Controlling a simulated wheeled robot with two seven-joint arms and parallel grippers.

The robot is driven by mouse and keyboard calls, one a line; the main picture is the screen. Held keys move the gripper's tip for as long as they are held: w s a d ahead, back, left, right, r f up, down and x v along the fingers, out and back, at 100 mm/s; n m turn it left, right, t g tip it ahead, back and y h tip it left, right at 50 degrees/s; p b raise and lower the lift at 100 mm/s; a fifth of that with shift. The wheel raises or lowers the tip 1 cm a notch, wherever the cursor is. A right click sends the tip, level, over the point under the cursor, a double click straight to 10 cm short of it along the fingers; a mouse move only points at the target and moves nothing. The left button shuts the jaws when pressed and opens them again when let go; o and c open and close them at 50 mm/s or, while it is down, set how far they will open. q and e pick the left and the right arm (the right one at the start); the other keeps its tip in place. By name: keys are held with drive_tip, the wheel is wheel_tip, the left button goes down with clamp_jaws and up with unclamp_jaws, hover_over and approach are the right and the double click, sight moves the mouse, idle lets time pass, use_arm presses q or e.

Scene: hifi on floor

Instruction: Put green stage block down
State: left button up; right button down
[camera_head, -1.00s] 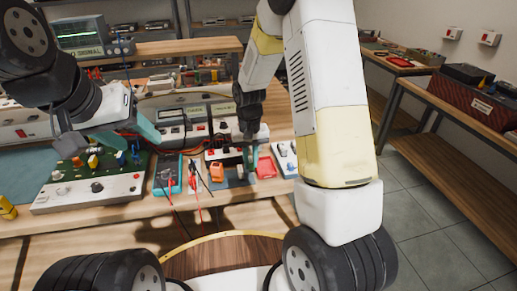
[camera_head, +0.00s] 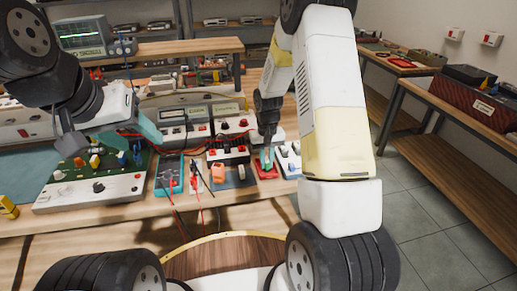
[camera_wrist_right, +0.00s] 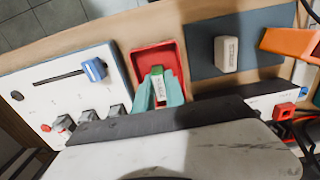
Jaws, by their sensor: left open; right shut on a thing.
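The green stage block (camera_wrist_right: 156,72), with a white label on its face, is between the teal fingertips of my right gripper (camera_wrist_right: 161,90) in the right wrist view. My right gripper is shut on it, over a small red tray (camera_wrist_right: 141,54). I cannot tell whether the block touches the tray floor. In the head view my right gripper (camera_head: 267,157) is over the red tray (camera_head: 264,174), and the block is mostly hidden by the fingers. My left gripper (camera_head: 108,139) is open and empty above the green circuit board panel (camera_head: 62,170) at the left.
A white slider panel (camera_wrist_right: 66,86) is beside the tray. A teal multimeter (camera_head: 168,176) and power supplies (camera_head: 185,122) crowd the bench.

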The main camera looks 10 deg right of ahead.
drive_tip(key=shift+f, duration=0.1)
drive_tip(key=c, duration=1.7)
unclamp_jaws()
drive_tip(key=s+r+t+y, duration=0.1)
drive_tip(key=s+r, duration=0.3)
drive_tip(key=r, duration=0.8)
drive_tip(key=s+r+t, duration=0.1)
drive_tip(key=s+r, duration=0.3)
drive_tip(key=r, duration=0.9)
drive_tip(key=s+r+t, duration=0.1)
drive_tip(key=s+r, duration=0.1)
drive_tip(key=s, duration=0.3)
drive_tip(key=s+a+r+t, duration=0.1)
drive_tip(key=s+r, duration=0.1)
drive_tip(key=s, duration=0.4)
drive_tip(key=s+a+r+t+y, duration=0.1)
drive_tip(key=s+r+t, duration=0.1)
drive_tip(key=s, duration=0.3)
drive_tip(key=shift+s+a+r, duration=0.1)
drive_tip(key=shift+s, duration=0.05)
